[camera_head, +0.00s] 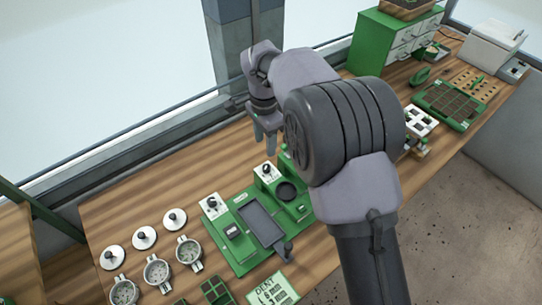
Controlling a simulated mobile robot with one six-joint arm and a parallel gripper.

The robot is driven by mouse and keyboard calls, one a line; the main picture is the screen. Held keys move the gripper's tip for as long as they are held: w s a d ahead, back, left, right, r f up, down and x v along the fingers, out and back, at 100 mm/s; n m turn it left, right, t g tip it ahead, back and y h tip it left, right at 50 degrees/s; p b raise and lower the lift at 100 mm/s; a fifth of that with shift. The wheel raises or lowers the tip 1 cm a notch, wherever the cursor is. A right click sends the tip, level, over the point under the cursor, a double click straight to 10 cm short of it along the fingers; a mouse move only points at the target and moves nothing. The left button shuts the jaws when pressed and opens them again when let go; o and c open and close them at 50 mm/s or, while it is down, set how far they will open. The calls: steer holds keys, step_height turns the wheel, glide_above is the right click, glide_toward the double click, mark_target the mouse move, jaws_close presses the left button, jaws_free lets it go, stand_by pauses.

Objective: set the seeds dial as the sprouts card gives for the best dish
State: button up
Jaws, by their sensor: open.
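A green tray seeder (232,258) sits on the wooden bench. It carries one white dial plate with a dark knob (211,204) at its left and another dial plate with a knob (267,171) at its back. Their labels are too small to read, so I cannot tell which is the seeds dial. Three round dishes, left (123,292), middle (157,270) and right (188,249), hold small specks; I cannot compare their sprouts. A pale green card (272,290) with partly legible print lies at the front. My gripper (265,146) is open and empty, above the bench behind the seeder.
Three white knobbed lids, including one (174,219), lie behind the dishes. Small green trays (216,292) are at the front edge. A green drawer cabinet (378,47), a celled tray (447,106) and a white box (490,46) stand farther right. My arm hides the bench's middle.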

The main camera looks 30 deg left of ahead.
mark_target(267, 166)
steer(key=f, duration=0.6)
steer(key=f+b, duration=0.1)
steer(key=f, duration=0.4)
steer(key=shift+w+f+b, duration=0.2)
steer(key=shift+f+b, duration=0.1)
steer(key=shift+f, duration=0.05)
jaws_close()
